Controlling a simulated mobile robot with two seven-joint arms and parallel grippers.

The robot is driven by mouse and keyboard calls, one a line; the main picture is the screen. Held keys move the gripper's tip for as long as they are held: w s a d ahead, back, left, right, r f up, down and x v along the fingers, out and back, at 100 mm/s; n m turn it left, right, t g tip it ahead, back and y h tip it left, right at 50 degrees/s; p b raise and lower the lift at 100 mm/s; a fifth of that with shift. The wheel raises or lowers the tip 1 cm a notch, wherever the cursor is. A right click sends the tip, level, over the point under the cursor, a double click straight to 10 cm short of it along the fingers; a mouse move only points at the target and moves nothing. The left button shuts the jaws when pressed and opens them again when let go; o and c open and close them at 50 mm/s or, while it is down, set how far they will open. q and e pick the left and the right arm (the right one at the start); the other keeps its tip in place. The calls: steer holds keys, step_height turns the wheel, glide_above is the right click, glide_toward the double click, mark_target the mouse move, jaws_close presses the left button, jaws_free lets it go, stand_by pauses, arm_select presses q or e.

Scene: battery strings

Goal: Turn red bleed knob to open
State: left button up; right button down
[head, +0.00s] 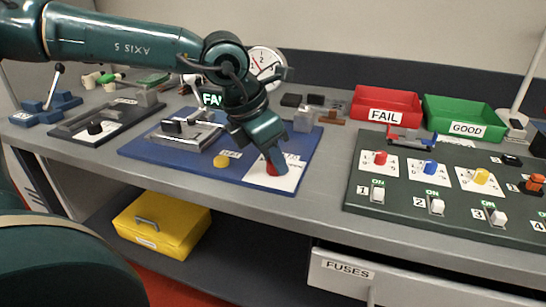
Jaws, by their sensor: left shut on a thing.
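A red knob (272,170) stands on a white plate at the right front of the blue board (228,165). I take it for the bleed knob, but its label is too small to read. My left gripper (268,155) comes down on it from above and is shut on it. The fingers hide the knob's upper part, so I cannot tell which way it points. My right gripper is out of view.
A green panel (420,208) with coloured knobs and white switches lies to the right. Behind it stand a red FAIL bin (386,107) and a green GOOD bin (463,118).

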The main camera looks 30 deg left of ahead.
arm_select(q)
steer(key=m+g+h, duration=0.1)
steer(key=m, duration=0.4)
steer(key=shift+w+a+p, duration=0.1)
steer(key=shift+p, duration=0.2)
steer(key=shift+m+g+h, duration=0.4)
steer(key=shift+m, duration=0.4)
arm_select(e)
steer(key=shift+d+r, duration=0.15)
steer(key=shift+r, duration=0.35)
arm_select(q)
steer(key=o, duration=1)
steer(key=shift+p+v, duration=1.2)
steer(key=shift+v, duration=5.4)
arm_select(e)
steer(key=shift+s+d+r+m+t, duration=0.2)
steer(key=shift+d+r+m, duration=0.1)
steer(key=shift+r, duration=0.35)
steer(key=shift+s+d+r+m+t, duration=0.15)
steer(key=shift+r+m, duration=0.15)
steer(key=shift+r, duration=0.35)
